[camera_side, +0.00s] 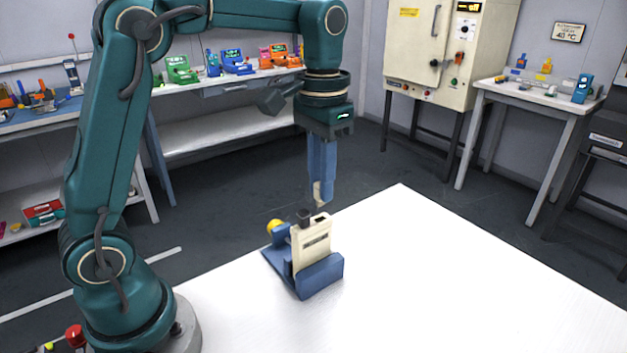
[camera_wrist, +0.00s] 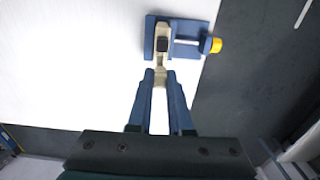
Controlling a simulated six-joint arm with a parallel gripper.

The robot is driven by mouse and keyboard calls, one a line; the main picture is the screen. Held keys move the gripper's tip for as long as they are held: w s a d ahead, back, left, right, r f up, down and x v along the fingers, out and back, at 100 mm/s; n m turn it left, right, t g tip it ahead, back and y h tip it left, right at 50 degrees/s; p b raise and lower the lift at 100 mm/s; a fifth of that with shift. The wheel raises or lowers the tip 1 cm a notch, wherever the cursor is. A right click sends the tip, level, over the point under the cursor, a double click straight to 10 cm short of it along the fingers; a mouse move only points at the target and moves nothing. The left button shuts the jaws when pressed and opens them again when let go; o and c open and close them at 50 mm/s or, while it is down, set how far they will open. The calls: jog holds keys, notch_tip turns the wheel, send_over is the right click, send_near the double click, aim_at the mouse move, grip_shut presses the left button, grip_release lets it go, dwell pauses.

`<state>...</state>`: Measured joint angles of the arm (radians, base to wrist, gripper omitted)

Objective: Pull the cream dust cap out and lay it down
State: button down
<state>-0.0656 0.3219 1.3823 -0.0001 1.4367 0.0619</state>
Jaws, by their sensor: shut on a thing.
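The cream dust cap (camera_side: 317,192) is between the fingertips of my gripper (camera_side: 321,193), which is shut on it. In the wrist view the cap (camera_wrist: 159,78) shows as a pale piece between the two blue fingers (camera_wrist: 160,76). The cap is just above the top of a cream pouch cell (camera_side: 313,243), near a dark opening (camera_side: 320,217); it looks apart from it in the side view. A black cap (camera_side: 304,215) is on the cell's top beside that opening. The cell stands upright in a blue holder (camera_side: 322,276). The fingers hide part of the dust cap.
The holder has a yellow knob (camera_side: 274,226) at its left side. The white table (camera_side: 430,275) is clear to the right and in front of the holder. The table's far edge runs close behind the holder. Shelves and an oven (camera_side: 445,50) stand well back.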

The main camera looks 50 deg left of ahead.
jog(key=shift+r, duration=1.15)
jog(key=shift+r, duration=0.1)
jog(key=shift+r, duration=1.9)
